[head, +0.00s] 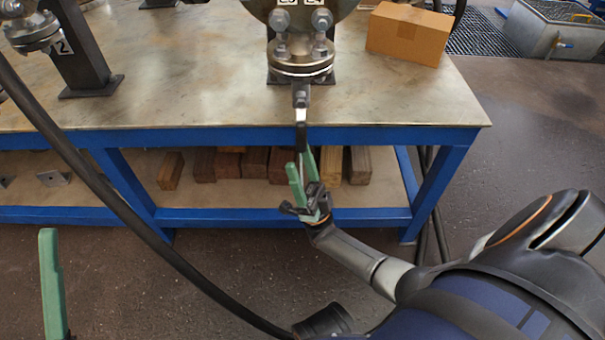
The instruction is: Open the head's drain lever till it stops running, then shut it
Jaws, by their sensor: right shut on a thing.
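The drain lever (301,133), a pale metal stem with a black grip, hangs toward me past the table's front edge. My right gripper (301,160) has green fingers and is shut on the lever's black grip, whose lower end the fingers partly hide. My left gripper (51,285) shows only one green finger at the lower left. I cannot make out any running liquid.
A cardboard box (408,34) stands at the table's back right. Another flanged fitting on a dark stand (82,50) is at the left. A black hose (110,200) sweeps across the front left. Wooden blocks (255,163) lie on the lower shelf. The tabletop between is clear.

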